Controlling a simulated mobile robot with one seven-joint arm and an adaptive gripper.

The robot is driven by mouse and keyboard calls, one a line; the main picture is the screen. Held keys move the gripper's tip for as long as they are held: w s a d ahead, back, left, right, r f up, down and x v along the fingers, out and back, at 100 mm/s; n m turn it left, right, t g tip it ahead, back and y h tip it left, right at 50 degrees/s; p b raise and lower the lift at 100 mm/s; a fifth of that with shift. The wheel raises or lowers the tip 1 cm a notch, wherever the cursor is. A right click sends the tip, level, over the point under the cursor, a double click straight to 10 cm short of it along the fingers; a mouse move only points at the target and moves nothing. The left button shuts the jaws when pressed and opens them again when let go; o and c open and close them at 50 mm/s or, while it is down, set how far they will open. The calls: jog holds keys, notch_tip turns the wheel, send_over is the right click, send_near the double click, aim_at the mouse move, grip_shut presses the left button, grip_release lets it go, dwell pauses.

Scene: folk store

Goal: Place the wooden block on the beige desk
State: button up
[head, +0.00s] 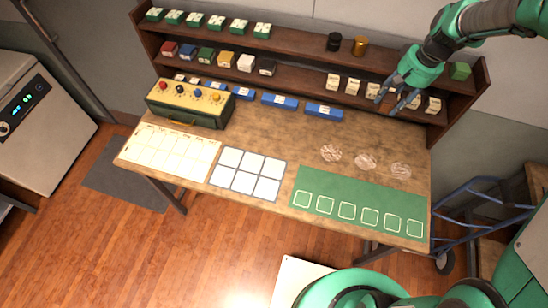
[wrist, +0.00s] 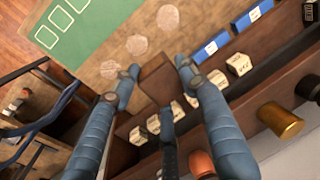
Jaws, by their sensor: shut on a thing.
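My gripper (head: 391,106) is at the right end of the desk's back shelf, in front of the lower shelf board in the head view. The tan desk (head: 270,125), probably the beige desk, spreads below and to the left of my gripper. Its top also shows in the wrist view (wrist: 175,48).
On the desk are a button box (head: 188,104), a white grid (head: 247,173) and a green mat (head: 355,196). The desk's middle is clear.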

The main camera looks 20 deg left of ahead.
jog(key=shift+g, duration=0.3)
jog(key=s+d+f+b, duration=0.1)
jog(key=s+f+b, duration=0.2)
jog(key=s+f, duration=0.6)
jog(key=s+d+f+b, duration=0.2)
jog(key=s+f+b, duration=0.2)
jog(key=s+f, duration=0.5)
jog(key=s+d+f+b, duration=0.1)
jog(key=s+f+b, duration=0.2)
jog(key=s+f, duration=0.5)
jog(key=shift+s+d+f+b, duration=0.15)
jog(key=shift+s+f, duration=0.05)
jog(key=shift+f, duration=0.55)
jog(key=shift+s+d+f+b, duration=0.15)
jog(key=shift+s+f, duration=0.05)
jog(key=shift+f, duration=0.55)
jog(key=shift+w, duration=0.1)
jog(key=w, duration=0.5)
jog(key=w+f+b, duration=0.1)
jog(key=w, duration=1)
jog(key=shift+d+f, duration=0.2)
jog(key=shift+f+b, duration=0.55)
jog(key=shift+f, duration=1.25)
jog(key=shift+f, duration=0.1)
jog(key=o, duration=1.5)
